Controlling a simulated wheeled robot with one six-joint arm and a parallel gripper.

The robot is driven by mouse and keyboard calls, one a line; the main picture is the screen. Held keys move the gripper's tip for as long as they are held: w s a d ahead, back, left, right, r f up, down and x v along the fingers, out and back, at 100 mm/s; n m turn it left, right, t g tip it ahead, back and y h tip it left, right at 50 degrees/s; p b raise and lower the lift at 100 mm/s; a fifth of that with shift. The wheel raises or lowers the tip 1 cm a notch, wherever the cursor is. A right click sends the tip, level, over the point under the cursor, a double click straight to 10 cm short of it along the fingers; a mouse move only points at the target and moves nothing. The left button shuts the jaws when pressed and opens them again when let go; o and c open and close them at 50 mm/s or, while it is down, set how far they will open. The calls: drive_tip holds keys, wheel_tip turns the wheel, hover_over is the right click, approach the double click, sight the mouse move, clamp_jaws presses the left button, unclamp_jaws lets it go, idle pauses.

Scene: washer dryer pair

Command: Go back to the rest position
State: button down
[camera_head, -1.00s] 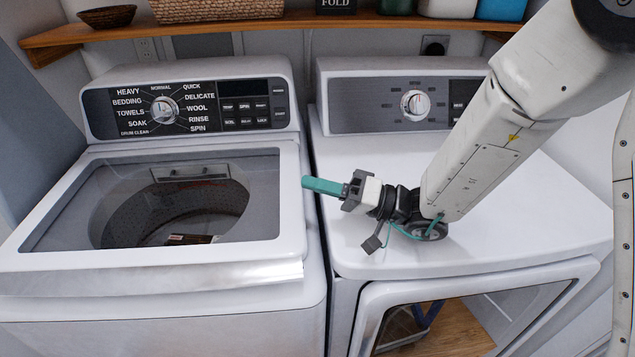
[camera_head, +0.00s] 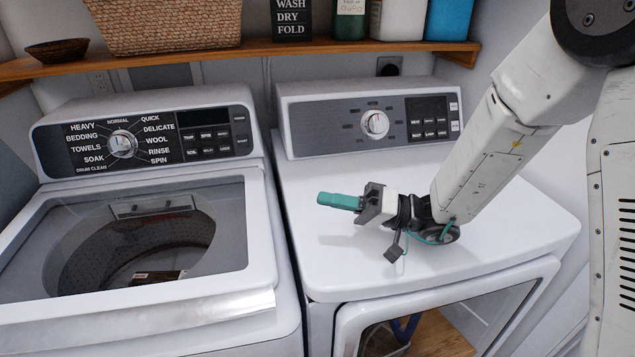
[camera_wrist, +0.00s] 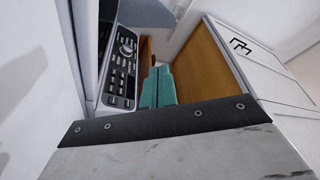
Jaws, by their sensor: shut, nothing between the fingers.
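My gripper (camera_head: 338,201) has teal fingers that are shut with nothing between them. It is above the white top of the dryer (camera_head: 330,262), pointing left toward the washer. The teal fingers also show in the wrist view (camera_wrist: 158,88), pressed together. The white arm comes in from the upper right in the head view. The washer (camera_head: 262,225) stands on the left with a closed see-through lid (camera_head: 222,225). A small dark item (camera_head: 158,276) shows through the lid in the drum.
A wooden shelf (camera_head: 270,52) runs along the back wall. It holds a woven basket (camera_head: 165,25), a dark bowl (camera_head: 57,50), a black sign (camera_head: 291,20) and several containers. The dryer door (camera_head: 345,325) is at the lower right, with a wooden surface seen through it.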

drive_tip(key=s+f+m+g+h, duration=0.1)
drive_tip(key=s, duration=0.1)
drive_tip(key=s+f+m+g+h, duration=0.1)
drive_tip(key=s+f+m+g, duration=0.1)
drive_tip(key=s+g, duration=0.1)
drive_tip(key=shift+s+d+h, duration=0.3)
drive_tip(key=shift+d+h, duration=0.05)
drive_tip(key=shift+h, duration=0.05)
drive_tip(key=s+d+m+g+h, duration=0.1)
drive_tip(key=s+d+g+h, duration=0.1)
drive_tip(key=s+d+h, duration=0.6)
drive_tip(key=s+d+r+m+t+h, duration=0.1)
drive_tip(key=s+d+r+t+h, duration=0.3)
drive_tip(key=d, duration=0.5)
drive_tip(key=s+d+r+m+t+h, duration=0.2)
drive_tip(key=s+d+r+t+h, duration=0.2)
drive_tip(key=d, duration=0.6)
drive_tip(key=shift+s+d+r+h, duration=0.25)
drive_tip(key=shift+r+h, duration=0.2)
drive_tip(key=shift+h, duration=0.25)
